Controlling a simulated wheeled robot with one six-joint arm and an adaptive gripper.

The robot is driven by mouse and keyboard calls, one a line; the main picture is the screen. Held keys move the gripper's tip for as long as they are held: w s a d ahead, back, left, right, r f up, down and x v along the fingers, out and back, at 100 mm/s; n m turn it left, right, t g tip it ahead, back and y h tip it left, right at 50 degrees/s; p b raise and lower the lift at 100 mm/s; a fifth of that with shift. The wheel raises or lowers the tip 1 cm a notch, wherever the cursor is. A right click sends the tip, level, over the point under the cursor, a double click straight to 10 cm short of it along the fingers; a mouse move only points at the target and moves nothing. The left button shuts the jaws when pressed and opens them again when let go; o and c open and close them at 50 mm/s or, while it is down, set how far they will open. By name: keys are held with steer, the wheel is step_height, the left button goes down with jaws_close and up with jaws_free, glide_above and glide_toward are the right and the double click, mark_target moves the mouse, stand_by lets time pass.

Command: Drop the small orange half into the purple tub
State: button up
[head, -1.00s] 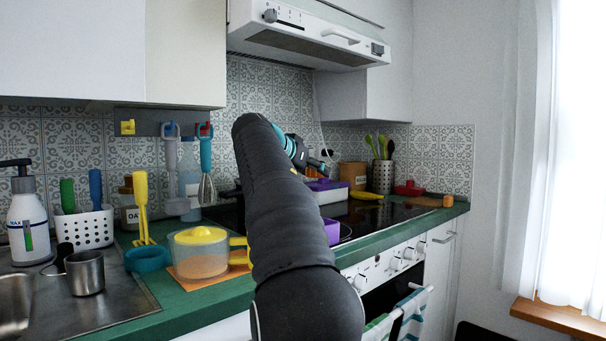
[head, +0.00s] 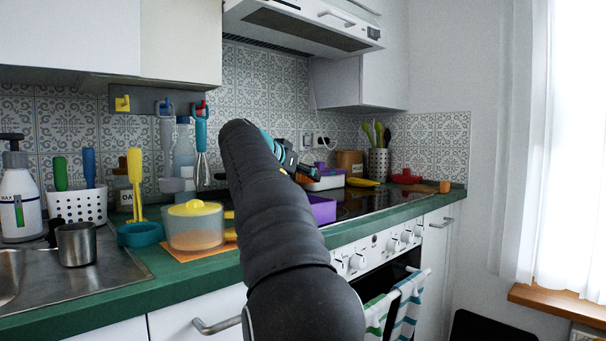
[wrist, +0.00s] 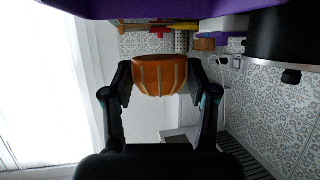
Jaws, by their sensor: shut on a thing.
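My gripper (wrist: 160,82) is shut on the small orange half (wrist: 160,75), which shows ribbed and bowl-like between the fingertips in the wrist view. In the head view my gripper (head: 290,160) is mostly behind my arm, up over the hob, and the orange half cannot be made out. The purple tub (head: 322,210) stands near the front of the hob, partly hidden by my arm. A purple surface, likely the tub, fills the top edge of the wrist view (wrist: 150,8), apart from the orange half. The tub's inside is not visible.
A clear container with a yellow lid (head: 195,226) and a teal ring (head: 139,235) are left of my arm. A white and purple tray (head: 325,181), a yellow item (head: 362,182) and a red item (head: 406,177) lie farther back. The range hood (head: 300,25) hangs above.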

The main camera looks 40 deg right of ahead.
steer(key=o, duration=1.4)
steer(key=shift+c, duration=0.2)
